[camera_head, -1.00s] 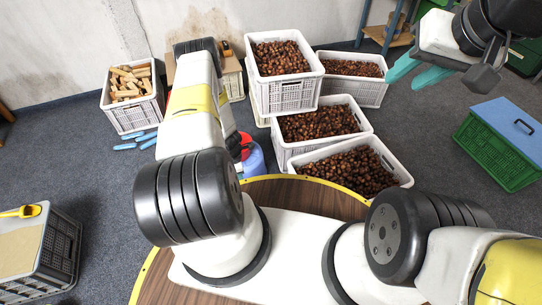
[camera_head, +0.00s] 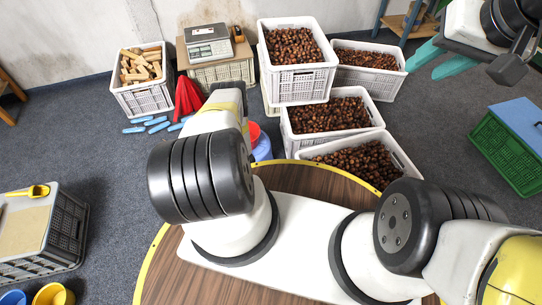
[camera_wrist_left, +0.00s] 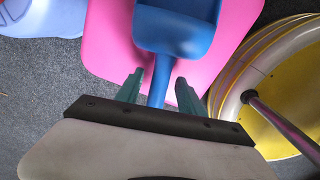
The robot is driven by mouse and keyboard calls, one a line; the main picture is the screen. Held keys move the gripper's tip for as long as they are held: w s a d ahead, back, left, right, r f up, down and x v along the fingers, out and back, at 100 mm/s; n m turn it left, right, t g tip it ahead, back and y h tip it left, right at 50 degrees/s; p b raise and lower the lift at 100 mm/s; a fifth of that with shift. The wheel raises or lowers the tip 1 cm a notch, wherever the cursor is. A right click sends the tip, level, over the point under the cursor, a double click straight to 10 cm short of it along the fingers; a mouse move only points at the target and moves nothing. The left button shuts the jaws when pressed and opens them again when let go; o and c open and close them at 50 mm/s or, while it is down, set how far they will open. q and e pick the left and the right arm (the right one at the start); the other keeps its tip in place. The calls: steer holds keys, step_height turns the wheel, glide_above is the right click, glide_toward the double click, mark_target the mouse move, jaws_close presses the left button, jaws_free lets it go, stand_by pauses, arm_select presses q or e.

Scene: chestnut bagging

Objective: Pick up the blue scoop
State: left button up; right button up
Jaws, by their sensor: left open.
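The blue scoop (camera_wrist_left: 178,28) lies over a pink surface in the left wrist view, its handle running down toward my left gripper (camera_wrist_left: 159,80). The gripper's two green fingers are open, one on each side of the handle. I cannot tell whether either finger touches it. In the head view the blue scoop and my left gripper are hidden behind my left arm. My right gripper (camera_head: 440,62) is at the upper right of the head view, with its teal fingers apart and empty.
The pink surface (camera_wrist_left: 110,40) lies under the scoop, beside a light blue object (camera_wrist_left: 45,15). White crates of chestnuts (camera_head: 300,84) stand at the back centre. A scale (camera_head: 207,45) rests on a crate. A yellow scoop (camera_head: 30,191) lies on a crate at left.

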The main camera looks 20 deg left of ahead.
arm_select(q)
jaws_close()
stand_by(0.4)
steer(key=shift+r, duration=0.5)
steer(key=r, duration=0.1)
steer(key=s+r, duration=0.1)
steer(key=shift+s+r, duration=0.15)
steer(key=shift+r, duration=0.2)
steer(key=s+d+r, duration=0.1)
steer(key=s+d, duration=0.2)
steer(key=s, duration=1.1)
steer(key=shift+s+d+r, duration=0.15)
steer(key=shift+s+d, duration=0.05)
